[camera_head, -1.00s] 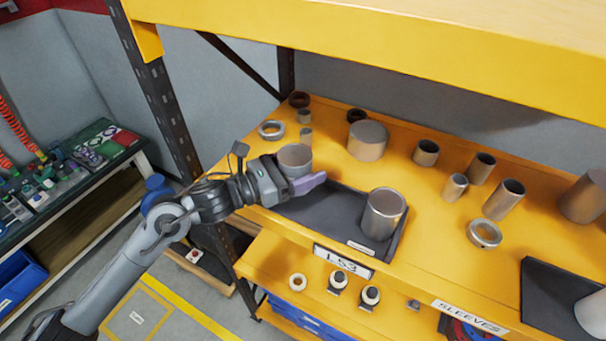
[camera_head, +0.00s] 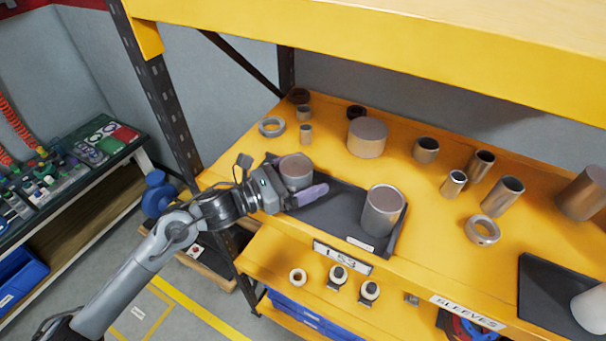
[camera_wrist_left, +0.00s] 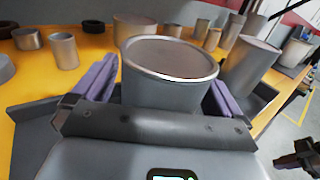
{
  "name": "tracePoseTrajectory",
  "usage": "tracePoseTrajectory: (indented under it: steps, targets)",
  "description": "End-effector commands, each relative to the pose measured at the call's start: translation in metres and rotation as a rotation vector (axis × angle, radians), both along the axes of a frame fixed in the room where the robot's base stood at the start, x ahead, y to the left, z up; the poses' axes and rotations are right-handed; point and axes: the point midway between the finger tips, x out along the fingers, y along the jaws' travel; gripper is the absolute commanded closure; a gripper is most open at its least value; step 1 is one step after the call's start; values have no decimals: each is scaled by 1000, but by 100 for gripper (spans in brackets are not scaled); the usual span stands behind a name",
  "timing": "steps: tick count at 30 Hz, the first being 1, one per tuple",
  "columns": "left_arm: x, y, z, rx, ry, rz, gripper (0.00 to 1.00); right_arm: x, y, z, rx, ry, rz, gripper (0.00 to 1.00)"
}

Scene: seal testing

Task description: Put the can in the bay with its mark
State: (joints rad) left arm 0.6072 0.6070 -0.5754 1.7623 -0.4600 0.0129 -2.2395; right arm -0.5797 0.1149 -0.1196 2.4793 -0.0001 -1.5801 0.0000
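A grey metal can (camera_head: 296,166) is in the left part of a black tray (camera_head: 335,222) on the yellow shelf. My left gripper (camera_head: 310,195) is around it from the front left, with its purple fingers on either side of the can (camera_wrist_left: 165,85). The gripper is shut on it, low over the tray. I cannot tell whether its base touches the tray. Another grey can (camera_head: 383,212) stands in the right part of the tray. A label (camera_head: 342,257) reading about "L53" is on the shelf edge below. A dark shape at the wrist view's right edge may be my right gripper (camera_wrist_left: 302,157).
A wide cylinder (camera_head: 367,138), several sleeves and rings such as this ring (camera_head: 483,230) stand behind and right of the tray. Another black tray (camera_head: 545,300) is at the far right. A yellow beam (camera_head: 400,50) crosses overhead. Small parts lie on a lower shelf.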

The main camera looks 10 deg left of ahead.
Motion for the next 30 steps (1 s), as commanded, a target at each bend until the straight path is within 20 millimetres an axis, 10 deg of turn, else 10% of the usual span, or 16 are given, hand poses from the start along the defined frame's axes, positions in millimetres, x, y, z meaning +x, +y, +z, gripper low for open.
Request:
tracePoseTrajectory:
  steps: [10,30]
  targets:
    - [0,0,6,-1,1,0,0,0,0,9,0,-1,0,100]
    - [-64,87,0,2,1,2,0,0,-2,-27,-9,0,7,100]
